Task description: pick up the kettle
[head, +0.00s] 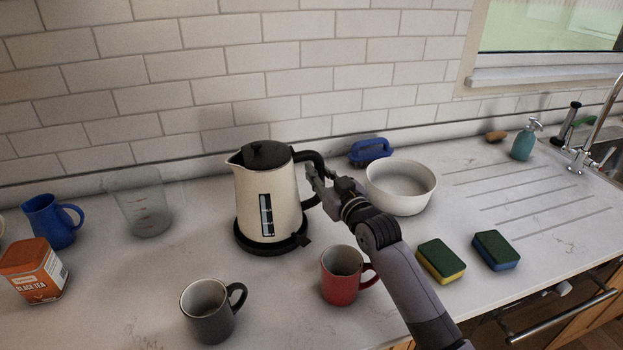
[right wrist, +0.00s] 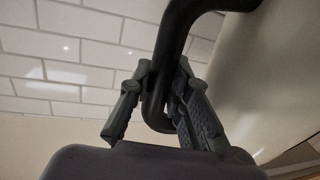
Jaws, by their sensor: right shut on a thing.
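The cream kettle (head: 258,200) with a black lid stands upright on its black base (head: 262,246) near the middle of the counter. Its black handle (head: 312,157) is on its right side. My right gripper (head: 318,180) reaches in from the lower right and is at the handle. In the right wrist view the right gripper (right wrist: 160,105) has its two fingers on either side of the black handle (right wrist: 165,70), shut on it. The kettle's pale body (right wrist: 230,70) fills the right of that view. My left gripper is not in view.
A red mug (head: 338,285) and a dark grey mug (head: 207,315) stand in front of the kettle. A white bowl (head: 401,205) and a blue brush (head: 370,150) are right of it. Two sponges (head: 441,262) lie near the front edge. A clear measuring jug (head: 147,215) stands left.

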